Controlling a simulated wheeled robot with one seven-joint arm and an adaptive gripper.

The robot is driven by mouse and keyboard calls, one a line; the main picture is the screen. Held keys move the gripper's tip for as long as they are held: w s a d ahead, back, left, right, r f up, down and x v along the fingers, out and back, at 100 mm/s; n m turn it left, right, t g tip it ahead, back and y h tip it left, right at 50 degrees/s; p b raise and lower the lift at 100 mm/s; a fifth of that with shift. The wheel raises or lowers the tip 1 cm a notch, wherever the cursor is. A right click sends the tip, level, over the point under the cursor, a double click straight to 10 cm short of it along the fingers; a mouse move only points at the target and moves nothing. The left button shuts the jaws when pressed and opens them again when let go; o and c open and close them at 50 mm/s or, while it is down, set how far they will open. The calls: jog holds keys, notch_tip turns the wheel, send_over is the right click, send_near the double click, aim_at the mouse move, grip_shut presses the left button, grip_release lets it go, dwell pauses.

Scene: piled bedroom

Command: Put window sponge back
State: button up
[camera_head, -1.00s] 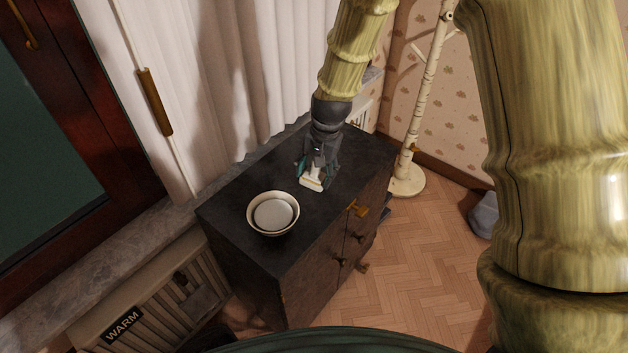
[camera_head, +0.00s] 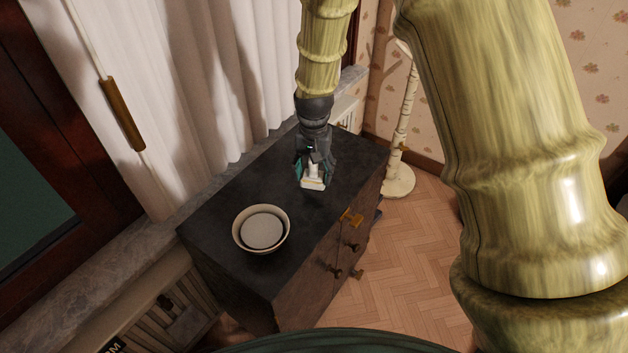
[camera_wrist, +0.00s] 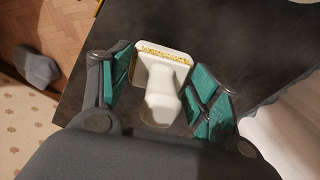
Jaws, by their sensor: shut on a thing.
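The window sponge (camera_head: 313,182) is a white piece with a round handle and a thin yellow strip along its wide end. It is at the dark cabinet top (camera_head: 234,195), behind and right of the bowl; whether it touches the top is unclear. My gripper (camera_head: 313,170) points down over it, shut on it. In the wrist view the sponge (camera_wrist: 163,75) sits between the teal finger pads of my gripper (camera_wrist: 160,85), its handle toward the palm. The exact contact of the pads is hard to see.
A pale bowl (camera_head: 261,229) stands on the near part of the cabinet top. A curtain (camera_head: 200,80) and stone sill (camera_head: 120,260) run along the left. A pale pole stand (camera_head: 402,140) is behind on the parquet floor. The cabinet top between bowl and sponge is clear.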

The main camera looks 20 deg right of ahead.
aim_at(314, 181)
jog(key=shift+f+p, duration=0.4)
jog(key=shift+f, duration=1.7)
jog(key=o, duration=1.5)
jog(key=shift+c, duration=0.2)
jog(key=shift+s, duration=0.1)
jog(key=shift+r+b, duration=1.2)
jog(key=shift+r, duration=4.8)
